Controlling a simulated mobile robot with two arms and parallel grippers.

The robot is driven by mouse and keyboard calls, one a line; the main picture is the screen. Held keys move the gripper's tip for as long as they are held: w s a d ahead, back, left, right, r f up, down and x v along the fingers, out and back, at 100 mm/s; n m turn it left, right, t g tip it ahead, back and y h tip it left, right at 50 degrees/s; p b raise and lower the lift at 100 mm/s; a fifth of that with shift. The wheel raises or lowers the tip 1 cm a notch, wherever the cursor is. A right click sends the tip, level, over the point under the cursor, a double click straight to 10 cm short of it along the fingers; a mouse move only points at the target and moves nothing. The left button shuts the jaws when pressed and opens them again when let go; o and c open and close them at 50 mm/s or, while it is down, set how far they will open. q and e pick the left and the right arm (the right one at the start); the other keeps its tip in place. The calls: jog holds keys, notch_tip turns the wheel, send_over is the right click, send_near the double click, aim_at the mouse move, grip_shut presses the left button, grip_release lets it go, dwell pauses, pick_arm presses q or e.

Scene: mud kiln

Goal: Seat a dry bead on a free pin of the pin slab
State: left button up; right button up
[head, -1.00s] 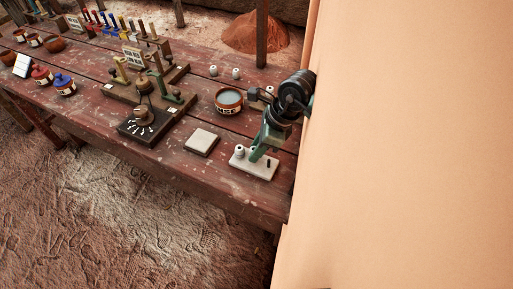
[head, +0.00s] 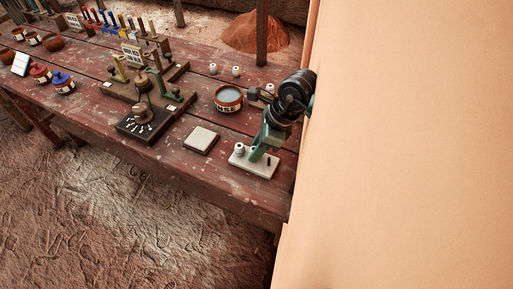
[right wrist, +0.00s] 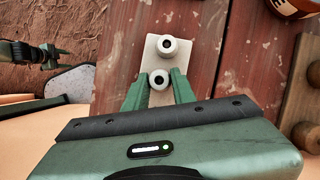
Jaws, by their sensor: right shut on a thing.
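The pale pin slab (head: 262,171) lies near the table's front right edge. A white bead (head: 240,149) sits at its left end and also shows in the right wrist view (right wrist: 167,46). A dark bare pin (head: 269,160) stands near the slab's right end. My right gripper (head: 254,155) is over the slab's middle, shut on a second white bead (right wrist: 158,80) between its green fingers (right wrist: 157,84). Whether that bead is down on a pin is hidden. A green part at the left of the right wrist view seems to be my left gripper (right wrist: 40,55); its jaws are unclear.
A labelled bowl (head: 229,107) of pale liquid stands behind the slab. A square pale tile (head: 201,140) lies left of it. A wooden stand (head: 118,94) and jars are farther left.

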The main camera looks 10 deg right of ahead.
jog(key=shift+f+b, duration=0.35)
jog(key=shift+b, duration=0.15)
dwell(0.3)
jog(key=o, duration=1.1)
jog(key=shift+c, duration=0.2)
jog(key=shift+r+p, duration=1.9)
jog(key=shift+r, duration=1.9)
jog(key=shift+s+f, duration=0.1)
jog(key=shift+f, duration=0.05)
